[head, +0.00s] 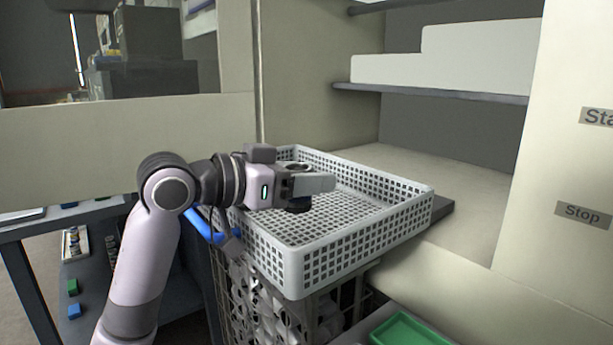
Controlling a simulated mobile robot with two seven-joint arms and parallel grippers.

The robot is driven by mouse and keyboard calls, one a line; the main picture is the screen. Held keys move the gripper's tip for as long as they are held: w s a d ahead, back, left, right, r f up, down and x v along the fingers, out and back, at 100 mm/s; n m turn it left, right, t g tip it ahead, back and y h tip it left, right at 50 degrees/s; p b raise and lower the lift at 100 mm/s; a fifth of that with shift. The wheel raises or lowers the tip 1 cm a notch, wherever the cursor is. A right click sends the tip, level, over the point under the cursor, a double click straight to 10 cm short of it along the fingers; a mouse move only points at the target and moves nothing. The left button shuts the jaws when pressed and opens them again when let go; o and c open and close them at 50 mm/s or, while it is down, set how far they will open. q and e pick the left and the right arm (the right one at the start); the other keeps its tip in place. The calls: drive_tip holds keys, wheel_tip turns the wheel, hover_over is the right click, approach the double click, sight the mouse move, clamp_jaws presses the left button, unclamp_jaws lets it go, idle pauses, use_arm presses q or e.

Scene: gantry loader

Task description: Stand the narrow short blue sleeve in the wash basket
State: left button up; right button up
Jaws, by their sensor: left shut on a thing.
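The wash basket (355,237) is a white, open-topped basket with a grid of square holes, resting on the ledge in the middle of the head view. My left gripper (318,184) reaches over its left part from the left. It is shut on a dark, round, sleeve-like piece (298,206), whose lower end shows below the fingers. The fingers hide its middle, and its blue colour is hard to make out. The piece is upright or nearly so, over the basket floor; I cannot tell whether it touches the floor. My right gripper is not in view.
A pale panel with a Stop label (583,214) stands at the right. Shelves with white boxes (480,55) are behind the basket. A green tray (408,330) is below at the front. Small blue (75,311) and green blocks lie at lower left. The basket's right part looks empty.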

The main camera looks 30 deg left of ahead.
use_arm(q)
drive_tip(key=shift+f, duration=0.45)
drive_tip(key=o, duration=1.2)
drive_tip(key=shift+o, duration=0.2)
drive_tip(key=shift+r, duration=0.75)
drive_tip(key=v, duration=1.2)
drive_tip(key=shift+b, duration=0.4)
